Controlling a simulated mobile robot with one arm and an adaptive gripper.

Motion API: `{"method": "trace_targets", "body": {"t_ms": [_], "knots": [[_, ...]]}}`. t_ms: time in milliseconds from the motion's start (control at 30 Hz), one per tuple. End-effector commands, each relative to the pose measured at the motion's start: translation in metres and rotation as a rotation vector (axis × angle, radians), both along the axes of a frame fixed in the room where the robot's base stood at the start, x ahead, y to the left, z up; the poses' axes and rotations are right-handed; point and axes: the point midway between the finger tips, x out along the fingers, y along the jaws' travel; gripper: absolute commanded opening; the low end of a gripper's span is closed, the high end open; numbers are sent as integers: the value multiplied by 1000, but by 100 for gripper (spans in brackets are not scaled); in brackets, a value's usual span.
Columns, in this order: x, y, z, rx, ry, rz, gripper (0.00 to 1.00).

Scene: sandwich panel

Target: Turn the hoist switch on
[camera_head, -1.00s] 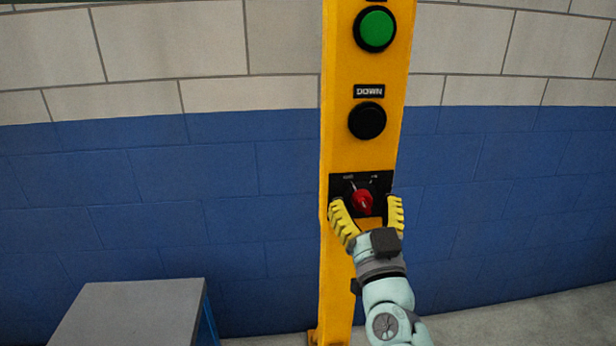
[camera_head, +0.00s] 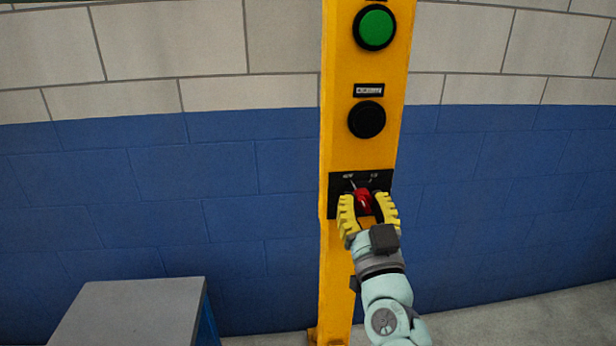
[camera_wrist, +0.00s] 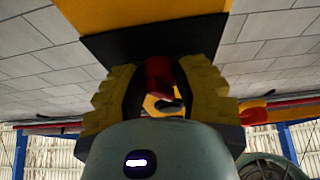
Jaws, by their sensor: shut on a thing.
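The hoist switch is a red rotary knob (camera_head: 363,199) on a black plate (camera_head: 338,183) low on the yellow panel (camera_head: 343,150). Small markings show at the top of the plate, too blurred to read fully. My gripper (camera_head: 369,206) has its yellow fingers closed in on both sides of the knob. In the wrist view the red knob (camera_wrist: 158,75) sits between the two fingers, and my gripper (camera_wrist: 160,88) is shut on it. The fingers hide part of the knob, so its exact turn angle is hard to tell.
Above the switch are a black DOWN button (camera_head: 366,119) and a green button (camera_head: 374,28). A grey-topped table (camera_head: 130,315) stands at the lower left. A blue and white block wall (camera_head: 200,170) is behind the panel.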

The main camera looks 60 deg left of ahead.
Motion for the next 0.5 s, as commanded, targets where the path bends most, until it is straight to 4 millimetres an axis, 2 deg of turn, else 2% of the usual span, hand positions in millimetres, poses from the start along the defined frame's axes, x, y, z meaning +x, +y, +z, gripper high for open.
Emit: {"method": "trace_targets", "body": {"t_ms": [500], "knots": [[0, 0, -1, 37, 72, -1, 0]]}}
